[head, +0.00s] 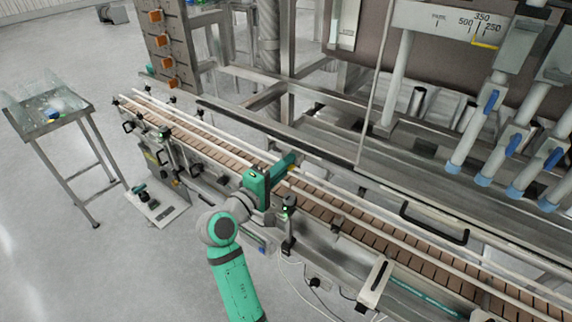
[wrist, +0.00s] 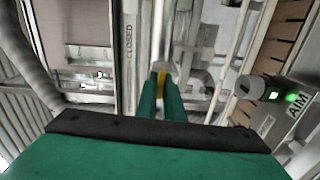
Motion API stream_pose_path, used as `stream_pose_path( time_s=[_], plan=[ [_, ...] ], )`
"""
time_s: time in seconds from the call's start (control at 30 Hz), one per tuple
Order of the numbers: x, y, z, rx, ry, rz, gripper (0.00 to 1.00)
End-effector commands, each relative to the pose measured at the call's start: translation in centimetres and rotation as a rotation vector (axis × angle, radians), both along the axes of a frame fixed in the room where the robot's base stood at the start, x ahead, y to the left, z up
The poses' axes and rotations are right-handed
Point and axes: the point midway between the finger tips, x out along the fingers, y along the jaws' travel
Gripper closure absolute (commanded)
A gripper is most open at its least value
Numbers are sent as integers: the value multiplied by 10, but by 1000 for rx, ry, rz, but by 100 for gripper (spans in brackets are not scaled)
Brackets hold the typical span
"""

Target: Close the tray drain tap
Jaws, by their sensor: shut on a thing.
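My gripper (head: 286,163) reaches over the conveyor rails in the head view. In the wrist view my gripper's green fingers (wrist: 160,92) are closed together on a narrow yellow piece, which looks like the tap handle (wrist: 160,76). Only the tip of this handle shows between the fingers. A grey, rounded metal end sits just beyond it. A plate marked CLOSED (wrist: 130,40) stands upright just left of the fingers. The tap body and its outlet are mostly hidden by my gripper, and I cannot tell the handle's exact angle.
The brown slatted conveyor (head: 330,208) runs past my gripper. A sensor with a green light (wrist: 272,94) stands close on the right in the wrist view. Nozzles with blue handles (head: 487,105) hang at the right. A small side table (head: 50,125) stands left on open floor.

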Motion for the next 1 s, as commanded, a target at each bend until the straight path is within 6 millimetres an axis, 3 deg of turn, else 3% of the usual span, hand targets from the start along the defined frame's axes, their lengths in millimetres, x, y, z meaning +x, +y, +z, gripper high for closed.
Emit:
stream_pose_path(
  time_s=[0.67,0.7,0.77,1.0],
  plan=[
    [0,1,0,-52,38,2,100],
    [0,1,0,-52,38,2,87],
    [0,1,0,-52,38,2,73],
    [0,1,0,-51,37,1,73]
  ],
)
